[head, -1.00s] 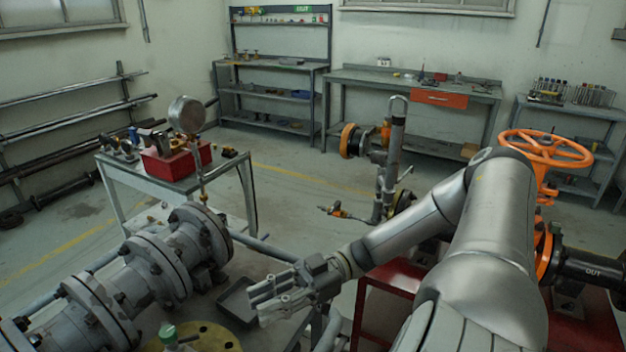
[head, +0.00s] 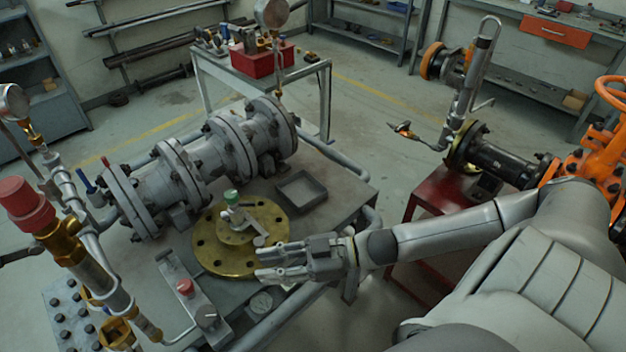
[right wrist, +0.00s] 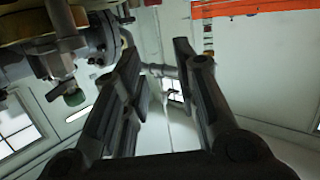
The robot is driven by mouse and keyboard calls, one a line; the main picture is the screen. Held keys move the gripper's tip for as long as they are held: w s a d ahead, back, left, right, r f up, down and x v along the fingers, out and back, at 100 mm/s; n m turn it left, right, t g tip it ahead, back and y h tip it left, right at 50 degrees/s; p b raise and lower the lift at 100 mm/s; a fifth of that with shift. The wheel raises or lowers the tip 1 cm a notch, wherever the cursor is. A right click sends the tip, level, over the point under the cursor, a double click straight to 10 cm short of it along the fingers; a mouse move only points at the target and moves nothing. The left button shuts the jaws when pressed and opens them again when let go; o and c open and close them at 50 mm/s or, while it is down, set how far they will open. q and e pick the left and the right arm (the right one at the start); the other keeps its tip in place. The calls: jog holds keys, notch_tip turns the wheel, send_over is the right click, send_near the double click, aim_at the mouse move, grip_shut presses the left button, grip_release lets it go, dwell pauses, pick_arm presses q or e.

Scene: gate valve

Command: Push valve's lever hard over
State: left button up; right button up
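A small grey valve with a green cap (head: 231,196) stands on a round brass flange (head: 212,262) on the metal bench. A short grey arm (head: 254,233), seemingly its lever, reaches from the valve toward the lower right. My right gripper (head: 259,264) is over the flange's right front edge, close to this arm; I cannot tell whether they touch. The right wrist view shows its two fingers (right wrist: 157,60) apart with nothing between them. There the green cap (right wrist: 74,98) and the grey valve body hang at the upper left, outside the fingers. My left gripper is out of view.
A flanged grey pipe (head: 190,168) runs behind the brass flange. A shallow dark tray (head: 301,207) lies to its right. Piping with a red cap (head: 27,202) stands at the left.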

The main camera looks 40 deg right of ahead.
jog(key=a+f+m+h, duration=0.5)
jog(key=h, duration=0.3)
jog(key=s+d+f+m+g+h+b, duration=0.1)
jog(key=s+d+f+m+g+h, duration=0.3)
jog(key=s+f, duration=0.6)
notch_tip(320, 180, down, 2)
jog(key=shift+s+d+f+g+h, duration=0.15)
jog(key=shift+d+g+h, duration=0.35)
jog(key=shift+d, duration=0.55)
